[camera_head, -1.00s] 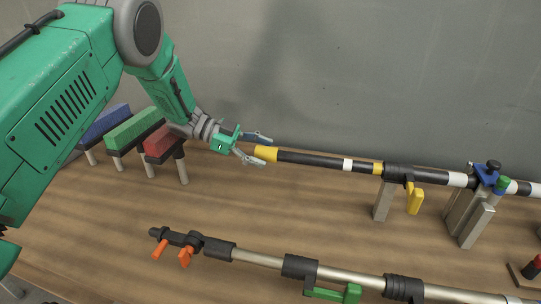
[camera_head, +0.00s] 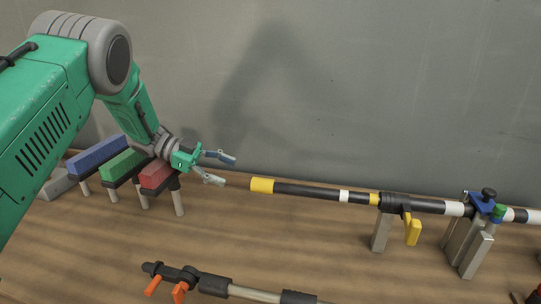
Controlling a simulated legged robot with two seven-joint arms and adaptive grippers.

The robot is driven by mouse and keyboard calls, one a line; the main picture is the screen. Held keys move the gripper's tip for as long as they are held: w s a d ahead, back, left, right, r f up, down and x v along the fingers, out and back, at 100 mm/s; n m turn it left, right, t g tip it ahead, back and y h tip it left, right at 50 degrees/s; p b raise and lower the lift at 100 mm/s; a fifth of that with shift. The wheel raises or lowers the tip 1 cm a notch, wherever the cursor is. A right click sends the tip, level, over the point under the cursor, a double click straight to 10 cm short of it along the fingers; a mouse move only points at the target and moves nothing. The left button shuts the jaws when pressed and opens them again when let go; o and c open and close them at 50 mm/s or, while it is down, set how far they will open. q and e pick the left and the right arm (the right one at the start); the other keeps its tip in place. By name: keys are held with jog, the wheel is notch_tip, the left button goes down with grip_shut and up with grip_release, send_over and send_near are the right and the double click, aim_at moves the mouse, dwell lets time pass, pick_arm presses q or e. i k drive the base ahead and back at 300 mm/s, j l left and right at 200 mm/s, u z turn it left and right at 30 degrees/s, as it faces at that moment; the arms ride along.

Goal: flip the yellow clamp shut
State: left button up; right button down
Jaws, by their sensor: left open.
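The yellow clamp (camera_head: 412,231) is a small yellow lever hanging down from a black collar (camera_head: 396,202) on the upper black pole (camera_head: 310,192). The lever hangs away from the pole. The pole has a yellow left tip and yellow and white bands, and rests on a grey post (camera_head: 381,230). My left gripper (camera_head: 222,170) is open and empty, left of the pole's yellow tip and apart from it, well left of the clamp. My right gripper is not in view.
A second pole with orange levers (camera_head: 180,291) lies in front, partly cut off below. Blue, green and red blocks (camera_head: 157,174) stand on posts behind my left wrist. A blue clamp (camera_head: 482,203) holds the pole at right. Bare wood lies between the poles.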

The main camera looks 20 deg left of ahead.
aim_at(414, 228)
jog(key=k+l, duration=1.25)
